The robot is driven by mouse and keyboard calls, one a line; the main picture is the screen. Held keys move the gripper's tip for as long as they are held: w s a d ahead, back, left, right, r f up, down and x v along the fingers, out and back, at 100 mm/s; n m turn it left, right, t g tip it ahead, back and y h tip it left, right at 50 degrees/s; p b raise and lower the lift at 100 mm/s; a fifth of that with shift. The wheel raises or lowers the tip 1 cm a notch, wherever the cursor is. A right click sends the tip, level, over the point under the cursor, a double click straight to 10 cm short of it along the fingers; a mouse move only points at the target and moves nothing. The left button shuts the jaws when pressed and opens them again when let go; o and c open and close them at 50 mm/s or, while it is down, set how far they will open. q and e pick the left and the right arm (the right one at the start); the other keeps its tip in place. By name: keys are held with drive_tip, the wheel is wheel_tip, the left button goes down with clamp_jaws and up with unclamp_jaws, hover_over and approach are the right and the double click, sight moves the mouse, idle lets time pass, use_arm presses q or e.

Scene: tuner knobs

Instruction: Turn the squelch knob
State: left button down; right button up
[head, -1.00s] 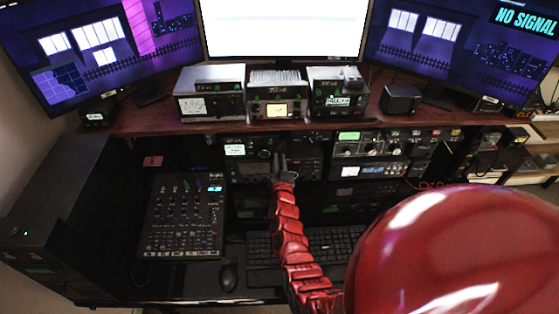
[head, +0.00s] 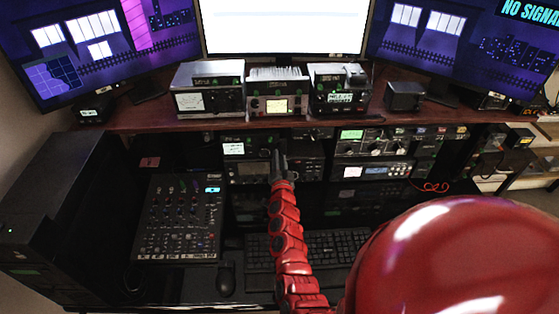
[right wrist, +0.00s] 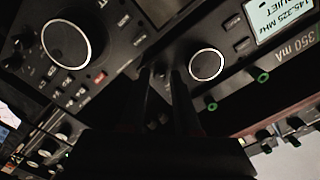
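My right gripper (head: 279,156) reaches forward to the front of a black radio (head: 246,149) under the shelf. In the right wrist view its two dark fingers (right wrist: 163,74) stand apart. Small dark knobs (right wrist: 158,70) show in the gap between them, on the radio's panel. I cannot tell whether the fingers touch a knob. A large silver-rimmed dial (right wrist: 66,44) is left of the fingers, and a smaller silver-rimmed dial (right wrist: 207,65) is right of them. No squelch label is readable. My left gripper is not in view.
A second radio stack (head: 392,144) is to the right. A wooden shelf (head: 145,115) with several devices overhangs the radios. A mixer (head: 181,222), a mouse (head: 226,278) and a keyboard (head: 340,246) lie on the desk below. Monitors stand behind.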

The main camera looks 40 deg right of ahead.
drive_tip(key=shift+o, duration=1)
drive_tip(key=shift+s, duration=0.1)
drive_tip(key=b+v, duration=0.4)
drive_tip(key=v, duration=1.3)
drive_tip(key=shift+s, duration=0.15)
idle(0.3)
